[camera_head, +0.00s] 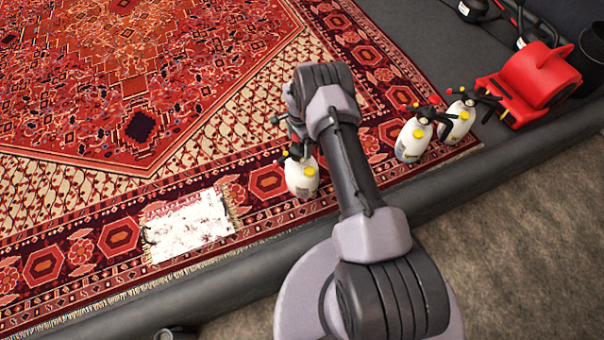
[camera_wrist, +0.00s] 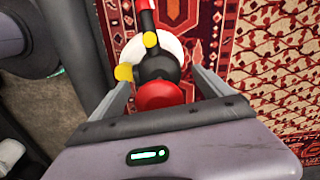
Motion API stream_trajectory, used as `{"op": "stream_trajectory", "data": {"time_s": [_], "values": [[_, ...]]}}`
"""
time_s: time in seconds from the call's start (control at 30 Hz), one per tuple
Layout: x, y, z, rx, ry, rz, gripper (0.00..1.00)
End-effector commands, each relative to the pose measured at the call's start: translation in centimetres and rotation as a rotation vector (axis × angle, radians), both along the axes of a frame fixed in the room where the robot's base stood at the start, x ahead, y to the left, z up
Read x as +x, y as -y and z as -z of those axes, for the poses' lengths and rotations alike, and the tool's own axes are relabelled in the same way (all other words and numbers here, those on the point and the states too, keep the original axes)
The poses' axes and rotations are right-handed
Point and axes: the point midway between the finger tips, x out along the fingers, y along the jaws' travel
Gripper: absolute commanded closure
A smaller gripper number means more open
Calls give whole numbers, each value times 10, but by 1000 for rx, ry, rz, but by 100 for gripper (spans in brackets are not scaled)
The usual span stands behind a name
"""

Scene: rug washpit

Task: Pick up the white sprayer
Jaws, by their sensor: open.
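A white sprayer (camera_head: 301,177) with a dark pump head and a yellow cap stands on the red rug, just left of my arm in the head view. In the wrist view the white sprayer (camera_wrist: 172,50) shows from above, with its black and red pump top between my fingers. My gripper (camera_wrist: 160,82) is open, one finger on each side of the sprayer's top. Contact with it cannot be told. In the head view my arm hides part of the gripper. Two more white sprayers, one (camera_head: 413,140) and another (camera_head: 459,120), stand upright to the right on the rug's border.
A patterned red rug (camera_head: 140,125) covers the floor, with a small white fringed mat (camera_head: 188,226) on it. A red blower (camera_head: 530,85) stands at the right. A dark raised edge (camera_head: 480,176) runs along the rug's near side.

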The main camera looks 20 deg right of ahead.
Motion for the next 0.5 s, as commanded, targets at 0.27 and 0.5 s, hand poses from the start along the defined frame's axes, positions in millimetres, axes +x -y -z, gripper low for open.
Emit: {"op": "stream_trajectory", "data": {"time_s": [0.27, 0.5], "values": [[0, 0, -1, 0, -1, 0, 51], [-1, 0, -1, 0, -1, 0, 98]]}}
